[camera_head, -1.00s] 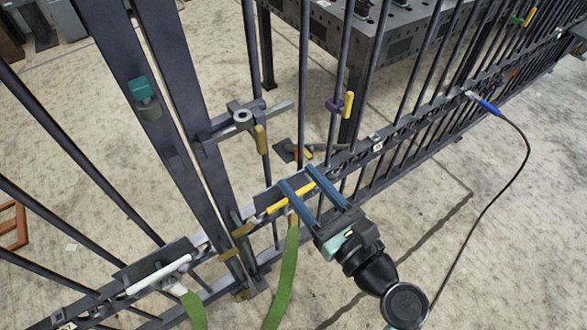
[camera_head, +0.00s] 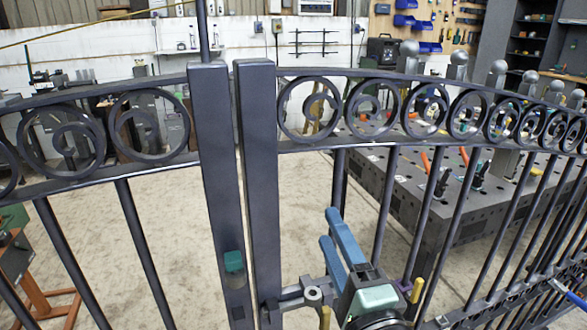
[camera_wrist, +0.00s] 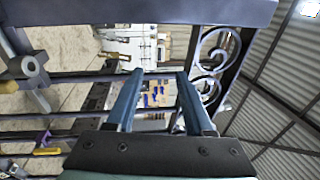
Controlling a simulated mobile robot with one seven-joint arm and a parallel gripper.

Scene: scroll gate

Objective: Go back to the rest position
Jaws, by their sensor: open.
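My gripper (camera_head: 340,240) is raised in front of the right leaf of the dark scroll gate (camera_head: 258,170), just right of the two meeting posts. Its blue fingers are apart with nothing between them; the wrist view shows the same open fingers (camera_wrist: 158,95), pointing at the gate's bars and scrolls (camera_wrist: 212,65). A teal block (camera_head: 234,262) sits on the left post. A latch with a round grey knob (camera_head: 313,293) is beside the right post, low in the picture and below my fingers. It also seems to show at the left edge of the wrist view (camera_wrist: 30,66).
Behind the gate stands a dark perforated work table (camera_head: 400,185) with tools on it. A yellow-handled clamp (camera_head: 416,290) is on the right leaf's bars, close to my gripper. A blue-ended cable (camera_head: 568,293) is at the lower right. Bare floor (camera_head: 285,210) shows between.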

